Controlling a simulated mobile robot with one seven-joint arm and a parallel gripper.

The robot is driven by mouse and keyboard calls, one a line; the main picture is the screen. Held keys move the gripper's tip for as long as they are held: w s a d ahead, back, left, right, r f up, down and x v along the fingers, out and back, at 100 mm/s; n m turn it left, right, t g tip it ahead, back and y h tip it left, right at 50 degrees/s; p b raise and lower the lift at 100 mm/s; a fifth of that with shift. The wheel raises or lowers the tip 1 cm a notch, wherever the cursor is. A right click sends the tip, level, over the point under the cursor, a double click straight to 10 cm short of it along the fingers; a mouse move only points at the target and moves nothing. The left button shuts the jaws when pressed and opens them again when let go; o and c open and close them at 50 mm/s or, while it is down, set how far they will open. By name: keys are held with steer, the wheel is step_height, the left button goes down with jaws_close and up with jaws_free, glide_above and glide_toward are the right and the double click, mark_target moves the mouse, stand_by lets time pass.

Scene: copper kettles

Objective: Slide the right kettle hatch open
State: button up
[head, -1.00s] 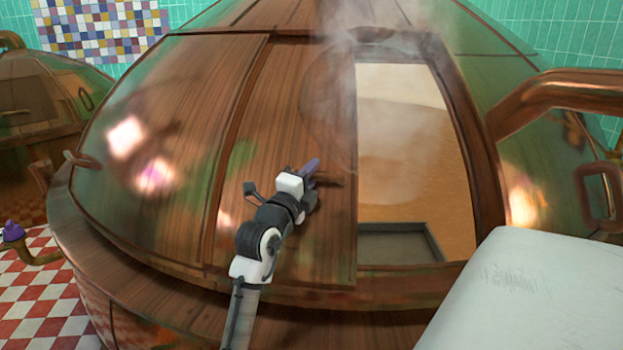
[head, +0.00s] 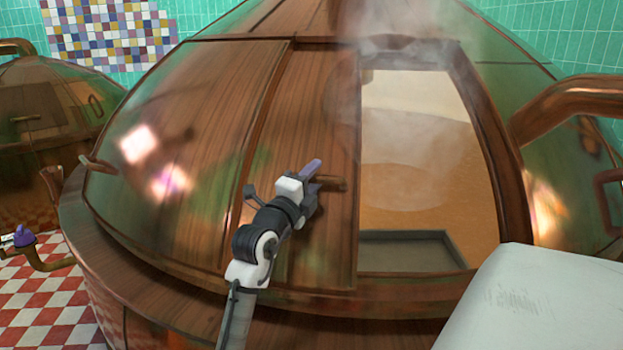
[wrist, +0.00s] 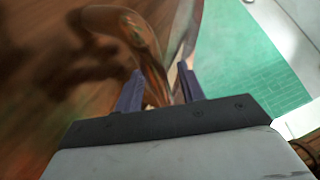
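The large copper kettle (head: 180,165) fills the middle of the head view. Its hatch panel (head: 310,110) stands to the left of a wide opening (head: 420,165) that shows the tan inside and steam. A short copper handle (head: 333,184) sticks out near the panel's right edge. My gripper (head: 312,170) is at this handle, in front of the panel. In the wrist view my gripper (wrist: 160,88) has its two purple fingers apart, with a copper bar (wrist: 150,65) showing between and beyond them. Whether the fingers touch the handle is not clear.
A second copper kettle (head: 50,115) stands at the left. A thick copper pipe (head: 570,100) curves along the right side. A pipe with a purple knob (head: 24,237) is low at the left, above the red and white checked floor (head: 45,300).

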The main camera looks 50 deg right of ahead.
steer(key=shift+d, duration=0.15)
steer(key=b+v, duration=0.4)
steer(key=v, duration=1)
steer(key=shift+d, duration=0.1)
